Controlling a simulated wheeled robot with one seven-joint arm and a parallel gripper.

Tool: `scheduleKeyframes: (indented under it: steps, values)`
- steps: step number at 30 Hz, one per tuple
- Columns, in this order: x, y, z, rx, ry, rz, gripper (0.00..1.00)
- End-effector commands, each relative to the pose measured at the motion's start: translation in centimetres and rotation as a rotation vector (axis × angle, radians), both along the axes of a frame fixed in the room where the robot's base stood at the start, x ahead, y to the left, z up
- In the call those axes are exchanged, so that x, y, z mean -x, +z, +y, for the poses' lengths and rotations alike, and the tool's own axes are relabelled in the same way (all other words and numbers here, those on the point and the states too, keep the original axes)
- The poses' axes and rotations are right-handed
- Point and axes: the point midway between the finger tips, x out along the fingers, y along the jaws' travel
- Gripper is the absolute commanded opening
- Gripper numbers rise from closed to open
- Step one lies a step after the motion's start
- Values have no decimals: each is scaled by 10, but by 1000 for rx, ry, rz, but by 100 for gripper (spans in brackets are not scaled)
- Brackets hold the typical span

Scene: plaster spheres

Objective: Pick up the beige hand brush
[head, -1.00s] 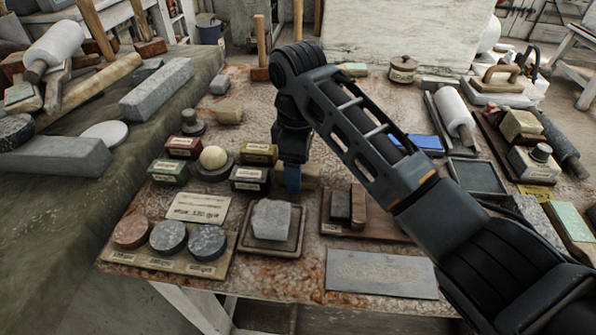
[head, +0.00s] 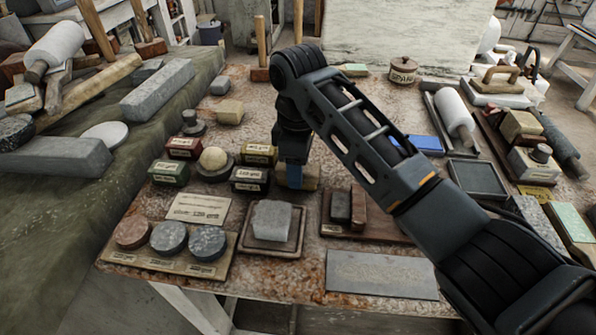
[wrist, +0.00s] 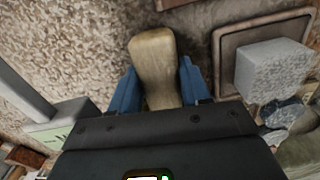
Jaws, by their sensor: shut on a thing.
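The beige hand brush (head: 310,177) is at the middle of the workbench, partly hidden behind my gripper (head: 294,177) in the head view. In the wrist view the brush's plain beige body (wrist: 154,62) lies between the two blue fingers of my gripper (wrist: 155,80). The fingers are shut on its sides. Its near end is hidden by the gripper body. I cannot tell whether it rests on the bench or is slightly above it.
Small labelled boxes (head: 249,180) stand just left of the gripper. A grey block on a tray (head: 272,220) and a wooden board with dark and reddish blocks (head: 358,226) are in front. Another beige block (head: 230,112) lies behind left. The bench between is speckled and partly clear.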

Motion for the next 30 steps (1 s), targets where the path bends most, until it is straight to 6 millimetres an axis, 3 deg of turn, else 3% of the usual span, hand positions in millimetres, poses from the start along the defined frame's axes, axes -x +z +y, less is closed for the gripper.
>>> scheduleKeyframes:
  steps: [8,16,30]
  values:
    - [0,9,0,-1,0,-1,15]
    - [-1,44,1,-2,1,-4,15]
    - [47,94,-67,1,-2,-4,15]
